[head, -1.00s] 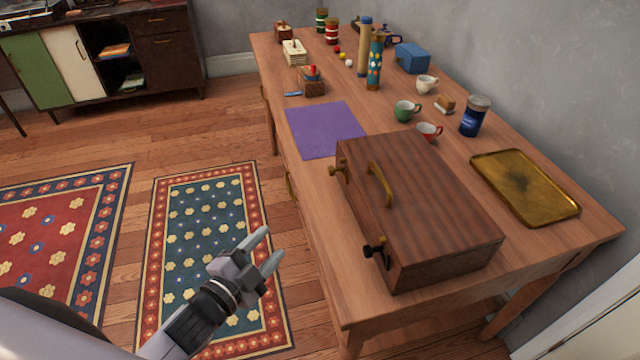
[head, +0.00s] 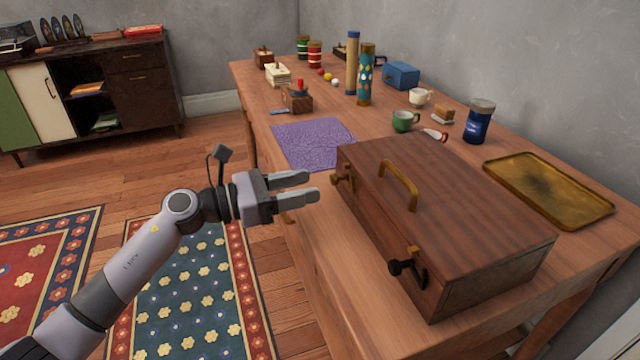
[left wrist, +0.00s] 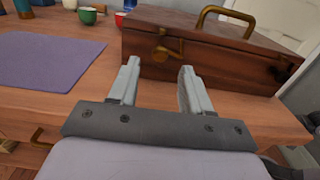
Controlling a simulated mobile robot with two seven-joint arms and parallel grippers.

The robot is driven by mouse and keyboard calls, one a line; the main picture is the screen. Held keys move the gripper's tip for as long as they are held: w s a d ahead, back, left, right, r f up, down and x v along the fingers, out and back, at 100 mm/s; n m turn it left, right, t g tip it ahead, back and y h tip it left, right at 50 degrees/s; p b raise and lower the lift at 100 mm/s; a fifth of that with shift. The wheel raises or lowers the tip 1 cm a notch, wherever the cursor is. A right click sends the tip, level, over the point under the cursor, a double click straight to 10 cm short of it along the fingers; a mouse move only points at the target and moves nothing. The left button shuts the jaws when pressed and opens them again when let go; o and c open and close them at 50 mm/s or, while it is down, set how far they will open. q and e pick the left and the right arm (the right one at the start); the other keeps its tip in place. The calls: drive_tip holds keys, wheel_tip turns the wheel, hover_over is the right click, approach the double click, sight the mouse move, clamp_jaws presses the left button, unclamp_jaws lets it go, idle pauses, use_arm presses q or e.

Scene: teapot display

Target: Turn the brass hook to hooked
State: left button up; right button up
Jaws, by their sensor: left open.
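A second catch with a black knob (head: 406,267) is near the right end. My left gripper (head: 312,186) is open and empty, to the left of the brass hook and apart from it. My right gripper is out of view.
A purple cloth (head: 314,143) lies left of the case. A brass tray (head: 520,172), blue jar (head: 478,122) and green cup (head: 404,121) stand behind it. The table's front edge runs below my gripper. The space before the case is free.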

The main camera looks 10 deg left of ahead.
sight(331, 180)
use_arm(q)
drive_tip(key=x, duration=0.3)
drive_tip(key=shift+w+d, duration=0.2)
drive_tip(key=shift+d, duration=0.05)
drive_tip(key=shift+w+d, duration=0.15)
drive_tip(key=shift+d, duration=0.15)
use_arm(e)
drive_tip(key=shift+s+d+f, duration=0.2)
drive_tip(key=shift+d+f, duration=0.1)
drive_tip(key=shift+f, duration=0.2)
use_arm(q)
clamp_jaws()
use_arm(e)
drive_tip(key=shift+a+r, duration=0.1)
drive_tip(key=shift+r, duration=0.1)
